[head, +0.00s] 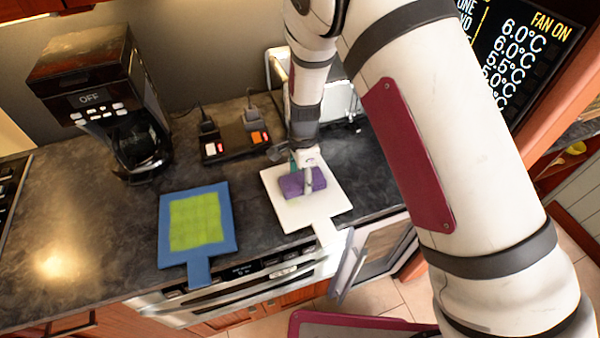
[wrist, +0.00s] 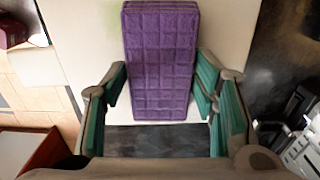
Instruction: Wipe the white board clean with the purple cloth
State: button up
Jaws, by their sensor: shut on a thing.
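The white board (head: 322,207) lies on the dark counter with its handle toward the front edge. In the wrist view its pale surface (wrist: 80,55) shows on both sides of the cloth. The purple cloth (head: 291,187) is a thick, quilted block over the middle of the white board. My gripper (head: 308,178) is above the board, shut on the cloth. In the wrist view the green-padded fingers of my gripper (wrist: 162,85) sit on either side of the cloth (wrist: 160,50). The surface under the cloth is hidden, and I cannot tell whether a stain is there.
A blue board (head: 228,250) with a yellow-green patch lies to the left. A coffee maker (head: 100,90) stands at the back left. An open door (head: 375,260) is below the counter's front edge.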

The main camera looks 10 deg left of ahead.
aim_at(295, 186)
jog(key=shift+s+d+f+p, duration=0.1)
jog(key=shift+s+d+p, duration=0.25)
jog(key=shift+s, duration=0.35)
jog(key=shift+s+d+f+p, duration=0.1)
jog(key=shift+s+d+p, duration=0.25)
jog(key=shift+s, duration=0.3)
jog(key=shift+s+d+p, duration=0.2)
jog(key=shift+s+d, duration=0.25)
jog(key=shift+s, duration=0.25)
